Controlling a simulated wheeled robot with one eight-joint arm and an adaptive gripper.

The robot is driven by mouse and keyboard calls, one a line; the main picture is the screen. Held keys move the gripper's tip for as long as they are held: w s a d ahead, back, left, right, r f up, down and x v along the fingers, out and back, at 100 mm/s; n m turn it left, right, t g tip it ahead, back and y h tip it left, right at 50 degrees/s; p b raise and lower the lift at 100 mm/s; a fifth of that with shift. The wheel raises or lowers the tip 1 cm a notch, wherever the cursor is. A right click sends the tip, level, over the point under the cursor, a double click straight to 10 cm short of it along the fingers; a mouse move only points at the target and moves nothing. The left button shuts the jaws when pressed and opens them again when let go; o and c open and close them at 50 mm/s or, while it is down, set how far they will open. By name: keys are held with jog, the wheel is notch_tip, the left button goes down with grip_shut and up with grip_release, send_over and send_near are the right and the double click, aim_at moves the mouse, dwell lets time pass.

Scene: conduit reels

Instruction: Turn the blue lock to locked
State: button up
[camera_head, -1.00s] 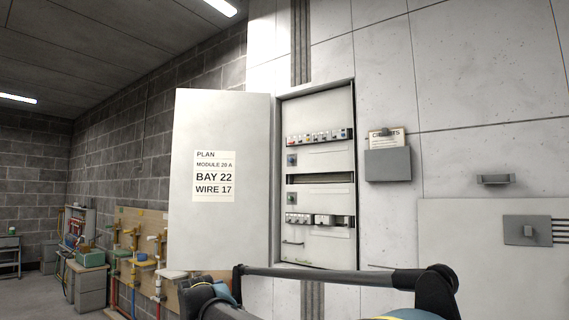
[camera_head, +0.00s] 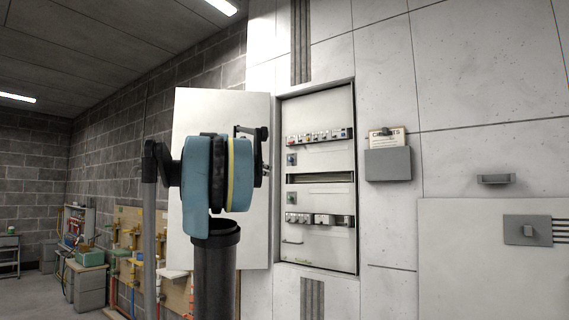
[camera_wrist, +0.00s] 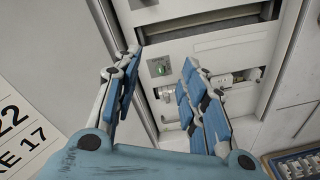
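The blue lock (camera_head: 292,160) is a small dark square plate with a blue knob, on the upper left of the open cabinet's panel (camera_head: 320,178). Its exact turn is too small to read. A similar plate with a green knob (camera_head: 292,198) sits below it. In the wrist view, the green knob (camera_wrist: 159,68) shows beyond and between my fingertips. My gripper (camera_wrist: 162,62) is open and empty, its two blue-padded fingers spread apart. I cannot make out the blue lock in the wrist view; only the edge of a dark part shows at the top.
Rows of breakers (camera_head: 320,136) cross the panel. A grey card holder (camera_head: 388,165) is on the wall to the right. My arm covers part of the door.

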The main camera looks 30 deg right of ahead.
notch_tip(320, 180, up, 6)
jog(key=w+d+n+h, duration=0.1)
jog(key=w+d+n, duration=0.1)
jog(key=w, duration=0.1)
send_near(289, 159)
jog(key=shift+n+t, duration=0.3)
jog(key=shift+t, duration=0.1)
jog(key=x, duration=0.8)
jog(key=shift+s+d+f, duration=0.1)
jog(key=shift+d+f, duration=0.05)
jog(key=shift+d, duration=0.1)
grip_shut()
